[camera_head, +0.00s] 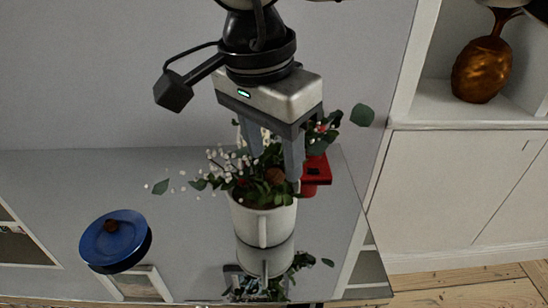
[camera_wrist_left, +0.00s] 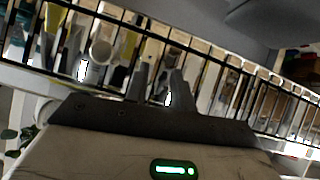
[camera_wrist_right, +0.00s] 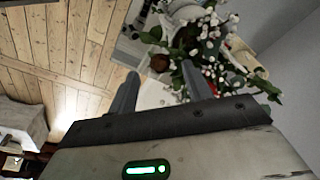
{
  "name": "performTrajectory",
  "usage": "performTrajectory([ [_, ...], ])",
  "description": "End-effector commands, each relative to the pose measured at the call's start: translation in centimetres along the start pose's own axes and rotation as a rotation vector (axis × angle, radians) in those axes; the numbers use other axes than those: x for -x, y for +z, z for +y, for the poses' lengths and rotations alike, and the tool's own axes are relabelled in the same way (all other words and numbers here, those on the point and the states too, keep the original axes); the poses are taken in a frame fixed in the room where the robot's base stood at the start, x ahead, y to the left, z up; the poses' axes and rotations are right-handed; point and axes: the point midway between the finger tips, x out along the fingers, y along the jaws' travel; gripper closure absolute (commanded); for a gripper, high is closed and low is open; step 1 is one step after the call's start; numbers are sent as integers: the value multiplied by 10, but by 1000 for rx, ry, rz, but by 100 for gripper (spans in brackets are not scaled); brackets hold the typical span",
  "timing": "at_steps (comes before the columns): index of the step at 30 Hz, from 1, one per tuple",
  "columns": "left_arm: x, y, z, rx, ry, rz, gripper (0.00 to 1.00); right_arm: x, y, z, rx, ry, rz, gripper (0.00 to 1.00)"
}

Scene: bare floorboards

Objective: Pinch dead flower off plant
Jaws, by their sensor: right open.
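A white pot (camera_head: 247,222) with a leafy plant (camera_head: 222,180) bearing small white blossoms stands on the shiny table. A brown, round dead flower (camera_head: 275,176) sits among the leaves near the pot's rim. It also shows in the right wrist view (camera_wrist_right: 160,63), ahead of the fingers and roughly between their lines. My right gripper (camera_head: 275,164) is open and points down over the plant, its fingers either side of the foliage near the dead flower. No hold on the flower shows. My left gripper (camera_wrist_left: 160,70) is seen only in its wrist view, its fingers apart with nothing between them.
A red object (camera_head: 316,172) stands just behind the plant at the right. A shelf with a bronze vase (camera_head: 481,70) is at the right. A dark railing (camera_wrist_left: 215,60) crosses the left wrist view.

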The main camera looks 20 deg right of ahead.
Motion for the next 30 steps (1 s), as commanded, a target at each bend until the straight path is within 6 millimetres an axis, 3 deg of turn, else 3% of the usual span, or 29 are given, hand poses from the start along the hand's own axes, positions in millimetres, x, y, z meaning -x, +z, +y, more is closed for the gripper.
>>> performTrajectory([
  [6,-1,-2,0,0,0,4,75,-18,0,0,0,0,0,50],
  [15,-1,1,0,1,-1,-1,75,-20,0,0,0,0,0,50],
  [16,-1,1,0,1,-1,-1,75,-20,0,0,0,0,0,53],
  [21,-2,3,-1,1,-1,-5,75,-20,0,0,0,0,0,100],
  [30,-1,5,0,3,-1,-9,75,-20,0,0,0,0,0,100],
])
